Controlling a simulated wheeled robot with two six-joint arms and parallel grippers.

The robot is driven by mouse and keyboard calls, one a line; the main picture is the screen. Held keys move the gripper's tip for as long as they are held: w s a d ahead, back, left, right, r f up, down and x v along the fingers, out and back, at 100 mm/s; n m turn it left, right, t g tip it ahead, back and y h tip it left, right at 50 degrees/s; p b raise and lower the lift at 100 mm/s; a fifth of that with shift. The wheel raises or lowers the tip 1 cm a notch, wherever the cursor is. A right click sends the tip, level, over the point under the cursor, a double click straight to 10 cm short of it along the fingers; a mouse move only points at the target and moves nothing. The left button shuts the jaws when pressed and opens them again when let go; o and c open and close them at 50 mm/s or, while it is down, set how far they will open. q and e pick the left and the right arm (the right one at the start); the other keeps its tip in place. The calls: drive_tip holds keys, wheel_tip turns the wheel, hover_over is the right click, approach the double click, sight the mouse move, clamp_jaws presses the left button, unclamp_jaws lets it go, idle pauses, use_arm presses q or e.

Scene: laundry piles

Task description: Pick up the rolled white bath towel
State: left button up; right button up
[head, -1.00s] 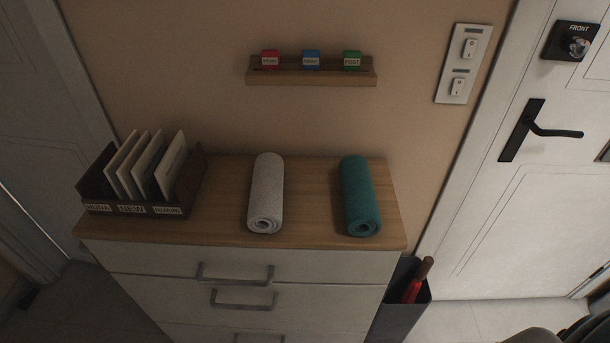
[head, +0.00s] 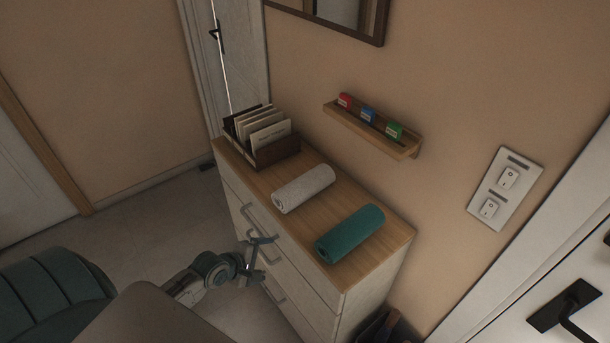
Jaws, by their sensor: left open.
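The rolled white bath towel (head: 303,188) lies on the wooden top of the dresser (head: 388,243), near its middle. A rolled teal towel (head: 350,233) lies on the same top, to its right and nearer. My left gripper (head: 262,241) is in front of the drawers, below and to the left of the towels. It is open and apart from both towels. My right gripper is not in view.
A dark organizer (head: 277,150) with upright cards or folders stands at the dresser's far end. A small wall shelf (head: 372,131) holds red, blue and green labelled blocks. Drawer handles (head: 270,252) stick out near my left gripper. Floor (head: 160,225) is clear left of the dresser.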

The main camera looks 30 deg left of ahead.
use_arm(q)
drive_tip(key=w+a+r+n+t+h+p, duration=0.15)
drive_tip(key=w+r+n, duration=0.25)
drive_tip(key=r+n, duration=0.4)
drive_tip(key=n+t+p, duration=0.2)
drive_tip(key=n, duration=0.3)
approach(278, 197)
drive_tip(key=shift+h, duration=0.35)
drive_tip(key=x, duration=0.4)
drive_tip(key=shift+w+f, duration=0.1)
drive_tip(key=shift+f, duration=0.25)
drive_tip(key=shift+w, duration=0.25)
drive_tip(key=b+x, duration=0.1)
drive_tip(key=x, duration=0.4)
drive_tip(key=shift+a, duration=0.1)
drive_tip(key=x, duration=0.4)
drive_tip(key=shift+w+p, duration=0.35)
drive_tip(key=shift+w, duration=0.05)
drive_tip(key=shift+w+f, duration=0.2)
drive_tip(key=shift+w, duration=0.15)
drive_tip(key=shift+s, duration=0.1)
drive_tip(key=c, duration=0.4)
drive_tip(key=shift+r, duration=0.1)
drive_tip(key=c, duration=0.9)
